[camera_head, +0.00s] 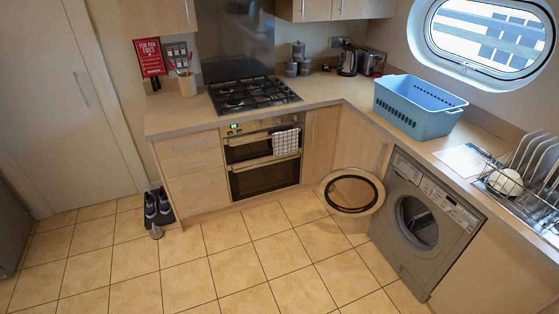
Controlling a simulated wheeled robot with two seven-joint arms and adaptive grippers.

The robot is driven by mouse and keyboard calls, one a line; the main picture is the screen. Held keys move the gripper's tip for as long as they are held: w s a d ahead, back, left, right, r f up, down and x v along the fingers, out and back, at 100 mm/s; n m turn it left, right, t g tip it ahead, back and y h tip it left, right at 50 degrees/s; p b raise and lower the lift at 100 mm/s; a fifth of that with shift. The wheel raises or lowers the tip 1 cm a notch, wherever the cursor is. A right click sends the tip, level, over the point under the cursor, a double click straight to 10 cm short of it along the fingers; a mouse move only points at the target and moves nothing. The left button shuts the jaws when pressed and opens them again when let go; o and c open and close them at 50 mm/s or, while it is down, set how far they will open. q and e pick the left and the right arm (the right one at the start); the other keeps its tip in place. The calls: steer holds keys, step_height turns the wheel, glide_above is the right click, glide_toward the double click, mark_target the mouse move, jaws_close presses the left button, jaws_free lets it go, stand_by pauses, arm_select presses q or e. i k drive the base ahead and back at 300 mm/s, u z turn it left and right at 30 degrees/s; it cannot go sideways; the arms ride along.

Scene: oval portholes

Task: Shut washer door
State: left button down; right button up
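The grey washer (428,226) stands under the counter at the right. Its round door (352,191) is swung wide open to the left, with a pale rim and a dark ring around the glass. The drum opening (418,222) shows uncovered and dark. Neither of my grippers is in view.
A blue basket (418,106) sits on the counter above the washer, with a dish rack (525,190) to its right. The oven (262,158) and drawers (192,166) line the back. The tiled floor (235,265) in front is clear.

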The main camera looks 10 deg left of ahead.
mark_target(326, 186)
steer(key=u, duration=0.8)
steer(key=i, duration=1.3)
steer(key=u, duration=0.35)
steer(key=i, duration=1.35)
steer(key=z, duration=1.4)
steer(key=i, duration=0.9)
steer(key=z, duration=1)
